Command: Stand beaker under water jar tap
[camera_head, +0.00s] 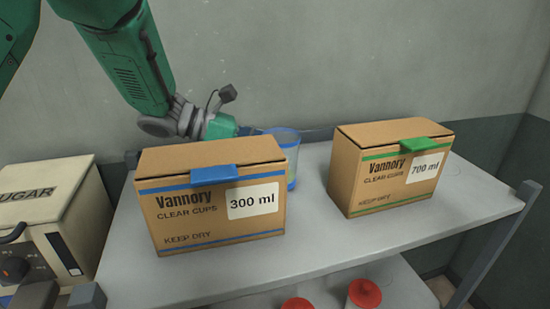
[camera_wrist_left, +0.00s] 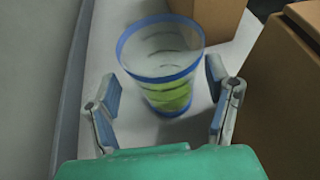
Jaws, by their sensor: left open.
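A clear beaker (camera_head: 288,148) with a blue rim stands on the grey shelf, partly hidden behind the 300 ml box in the head view. In the left wrist view the beaker (camera_wrist_left: 163,65) is upright, with green showing low on its side. My left gripper (camera_wrist_left: 163,100) is open, with one finger on each side of the near part of the beaker; I cannot tell whether they touch it. In the head view my left gripper's fingers are mostly hidden behind the 300 ml box. The water jar and its tap are not in view. My right gripper is not in view.
The cardboard 300 ml box (camera_head: 190,210) stands in front of the beaker. The 700 ml box (camera_head: 368,180) stands to its right. The grey shelf (camera_head: 330,245) is clear along its front. A sugar machine (camera_head: 45,215) is at left. Red-lidded containers (camera_head: 364,293) sit below.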

